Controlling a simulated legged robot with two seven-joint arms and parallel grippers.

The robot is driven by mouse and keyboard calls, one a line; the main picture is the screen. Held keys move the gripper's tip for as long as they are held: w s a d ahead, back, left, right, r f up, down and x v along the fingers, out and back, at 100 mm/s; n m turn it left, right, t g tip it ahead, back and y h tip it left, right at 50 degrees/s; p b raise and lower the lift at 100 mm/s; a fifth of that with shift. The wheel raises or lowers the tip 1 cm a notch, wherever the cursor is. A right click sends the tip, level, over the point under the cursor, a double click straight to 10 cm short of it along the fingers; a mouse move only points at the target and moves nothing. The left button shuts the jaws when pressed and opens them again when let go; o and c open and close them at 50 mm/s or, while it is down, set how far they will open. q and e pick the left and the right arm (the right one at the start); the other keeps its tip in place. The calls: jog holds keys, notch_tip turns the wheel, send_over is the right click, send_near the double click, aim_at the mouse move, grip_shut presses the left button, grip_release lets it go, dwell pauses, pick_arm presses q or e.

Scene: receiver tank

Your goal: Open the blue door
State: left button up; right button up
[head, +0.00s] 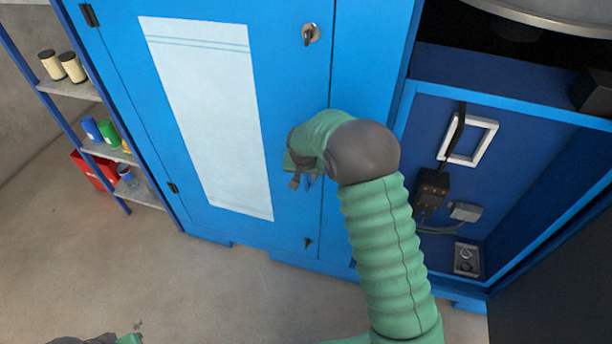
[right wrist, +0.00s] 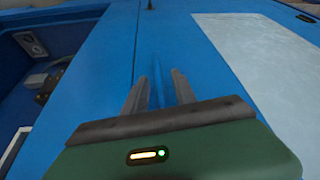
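The blue door (head: 285,75) has a large pale panel and looks closed in its blue cabinet. A keyed latch (head: 311,35) sits high near its right edge, and a small dark latch (head: 308,242) sits low. My right gripper (head: 300,182) is at the door's right edge, between the two latches. In the right wrist view its two dark fingers (right wrist: 160,82) stand apart and point at the door. A narrow blue shape (right wrist: 158,68), perhaps a handle, shows between them; I cannot tell whether they touch it.
An open bay with a white frame (head: 468,140), cables and boxes lies right of the door. A shelf with jars (head: 72,67) and a red crate (head: 92,170) stands at the left. The concrete floor (head: 190,285) before the door is clear.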

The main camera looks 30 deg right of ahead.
grip_shut()
dwell(1.4)
